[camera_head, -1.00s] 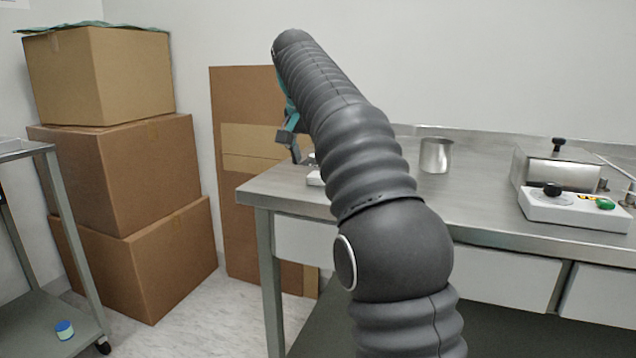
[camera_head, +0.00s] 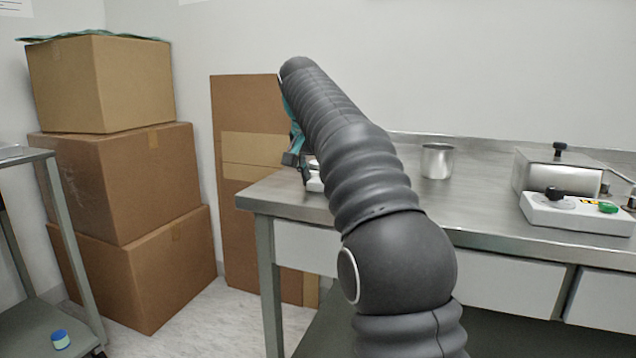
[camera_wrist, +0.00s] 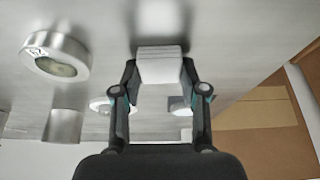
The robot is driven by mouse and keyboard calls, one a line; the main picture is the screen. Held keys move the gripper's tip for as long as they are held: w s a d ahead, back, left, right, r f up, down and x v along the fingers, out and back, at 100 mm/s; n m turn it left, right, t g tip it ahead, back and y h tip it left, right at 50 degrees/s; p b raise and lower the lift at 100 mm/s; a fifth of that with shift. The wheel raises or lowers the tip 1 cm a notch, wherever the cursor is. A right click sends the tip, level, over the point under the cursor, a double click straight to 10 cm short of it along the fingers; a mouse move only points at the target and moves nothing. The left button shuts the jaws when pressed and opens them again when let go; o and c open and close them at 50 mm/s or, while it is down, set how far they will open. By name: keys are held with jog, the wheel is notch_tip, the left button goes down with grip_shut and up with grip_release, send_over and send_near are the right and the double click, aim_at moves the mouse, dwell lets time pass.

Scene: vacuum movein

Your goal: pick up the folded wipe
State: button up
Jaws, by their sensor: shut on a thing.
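The folded wipe (camera_wrist: 160,66) is a small white block with layered edges, seen in the wrist view. It sits between the fingertips of my gripper (camera_wrist: 159,78), which is shut on it. The grey bench top shows around it, and I cannot tell whether the wipe touches it. In the head view my gripper (camera_head: 297,162) is at the left end of the steel bench (camera_head: 270,195), mostly hidden behind my arm. A white thing beside it there is too small and covered to identify.
A metal cup (camera_head: 437,161) stands on the bench, with a white-based device with knobs (camera_head: 575,212) at the right. A round labelled container (camera_wrist: 56,56) lies near the wipe in the wrist view. Cardboard boxes (camera_head: 120,185) are stacked at the left, beside a cart (camera_head: 40,300).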

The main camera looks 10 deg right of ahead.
jog(key=shift+r+p, duration=0.4)
jog(key=shift+r, duration=0.2)
jog(key=r+p, duration=0.1)
jog(key=r, duration=0.2)
jog(key=shift+s+d+r+p, duration=0.15)
jog(key=shift+d+r+p, duration=0.2)
jog(key=shift+d, duration=0.05)
jog(key=s+d+r+p, duration=0.1)
jog(key=s+d+r, duration=0.4)
jog(key=d, duration=0.4)
jog(key=shift+s+d+r, duration=0.15)
jog(key=shift+s+r, duration=0.15)
jog(key=shift+r, duration=0.25)
